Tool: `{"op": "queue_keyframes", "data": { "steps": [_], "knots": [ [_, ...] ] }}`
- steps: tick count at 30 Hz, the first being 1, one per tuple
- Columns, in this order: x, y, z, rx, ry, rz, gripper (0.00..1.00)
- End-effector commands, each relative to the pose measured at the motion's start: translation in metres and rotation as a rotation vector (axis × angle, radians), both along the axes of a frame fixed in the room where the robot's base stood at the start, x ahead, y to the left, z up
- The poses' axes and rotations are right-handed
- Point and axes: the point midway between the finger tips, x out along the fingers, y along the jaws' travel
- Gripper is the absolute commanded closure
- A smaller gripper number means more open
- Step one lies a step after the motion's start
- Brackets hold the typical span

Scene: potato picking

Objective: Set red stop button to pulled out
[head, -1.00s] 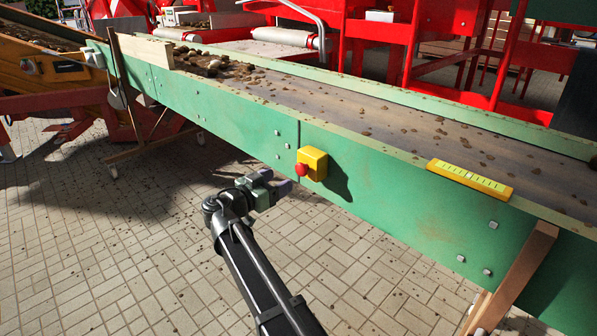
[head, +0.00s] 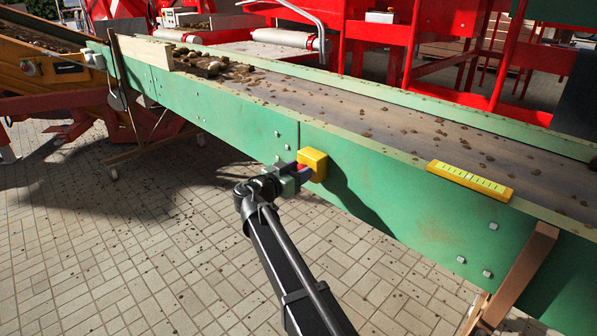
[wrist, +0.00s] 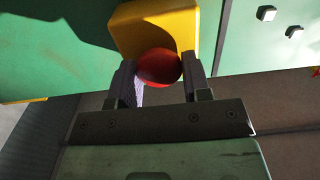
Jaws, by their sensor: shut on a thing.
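The red stop button (wrist: 158,67) sits on the front of a yellow box (head: 314,163) fixed to the green side wall of the conveyor. In the head view only a sliver of red shows between the fingers. My gripper (head: 299,170) is at the button, and in the wrist view its two dark fingers (wrist: 160,78) stand on either side of the red head, shut on it. The yellow box also shows behind the button in the wrist view (wrist: 158,28). How far the button stands out from the box cannot be told.
The green conveyor wall (head: 400,205) runs diagonally across the view, with bolts along it. A yellow level-like bar (head: 469,180) lies on its top edge at right. A wooden leg (head: 512,280) stands at lower right. The paved floor in front is open.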

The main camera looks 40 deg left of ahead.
Motion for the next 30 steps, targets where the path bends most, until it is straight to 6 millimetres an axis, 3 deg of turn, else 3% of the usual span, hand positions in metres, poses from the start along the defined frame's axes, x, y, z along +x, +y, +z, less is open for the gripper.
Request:
{"op": "queue_keyframes", "data": {
  "steps": [1, 3, 11, 17, 18, 21, 22, 30],
  "knots": [
    [0.000, 0.000, 0.000, 0.000, 0.000, 0.000, 0.88],
    [0.000, 0.000, 0.000, 0.000, 0.000, 0.000, 0.98],
    [-0.017, 0.002, 0.000, 0.000, 0.000, 0.000, 0.98],
    [-0.018, 0.002, 0.000, 0.000, 0.001, 0.000, 0.99],
    [-0.018, 0.002, -0.001, 0.000, 0.002, 0.000, 0.52],
    [-0.017, 0.002, 0.000, 0.000, 0.001, 0.000, 0.36],
    [-0.017, 0.002, 0.000, 0.000, 0.001, 0.000, 0.33],
    [-0.018, 0.002, 0.000, 0.000, 0.000, 0.000, 0.33]
  ]
}}
